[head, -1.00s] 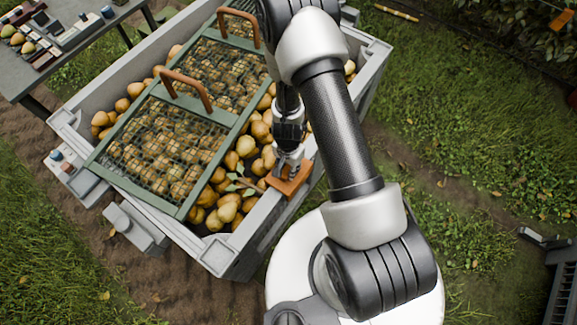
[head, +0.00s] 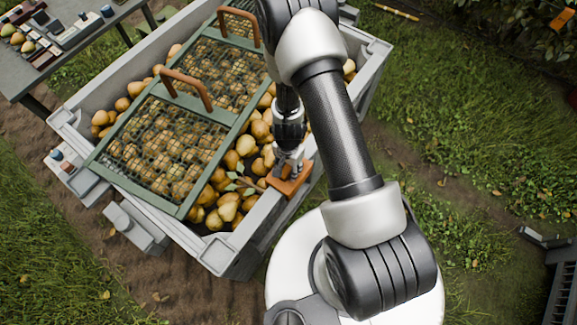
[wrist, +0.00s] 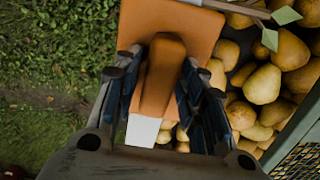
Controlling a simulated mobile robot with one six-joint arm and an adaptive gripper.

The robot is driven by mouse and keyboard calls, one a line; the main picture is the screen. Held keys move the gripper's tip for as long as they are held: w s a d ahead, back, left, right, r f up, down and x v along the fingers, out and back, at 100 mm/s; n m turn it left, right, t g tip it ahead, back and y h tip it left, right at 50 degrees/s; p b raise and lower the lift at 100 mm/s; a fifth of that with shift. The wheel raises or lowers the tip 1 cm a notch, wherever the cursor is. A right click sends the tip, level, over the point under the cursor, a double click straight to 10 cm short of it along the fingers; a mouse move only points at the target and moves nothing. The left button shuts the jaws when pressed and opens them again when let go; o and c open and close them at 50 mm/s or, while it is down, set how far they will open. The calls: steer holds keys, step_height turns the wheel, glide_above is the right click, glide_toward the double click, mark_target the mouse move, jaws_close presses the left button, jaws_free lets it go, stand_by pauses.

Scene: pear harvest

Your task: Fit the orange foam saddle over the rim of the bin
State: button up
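The orange foam saddle (head: 291,182) is at the near right wall of the grey pear bin (head: 262,222), in line with its rim. In the wrist view the saddle (wrist: 203,24) shows as a flat orange plate with a raised ridge. My gripper (head: 288,166) points down over the saddle. In the wrist view the fingers of my gripper (wrist: 165,85) are closed on both sides of the ridge. A pale piece of rim (wrist: 142,131) shows below the saddle. The saddle's underside is hidden, so I cannot tell if it is fully down on the rim.
Pears (head: 228,206) fill the bin beside the saddle, with a leafy twig (head: 242,183) close by. Green mesh lids (head: 165,150) with brown handles cover much of the bin. A table (head: 75,40) stands at upper left. Grass lies outside the rim.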

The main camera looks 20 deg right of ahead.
steer(key=shift+o, duration=1)
steer(key=shift+r, duration=0.1)
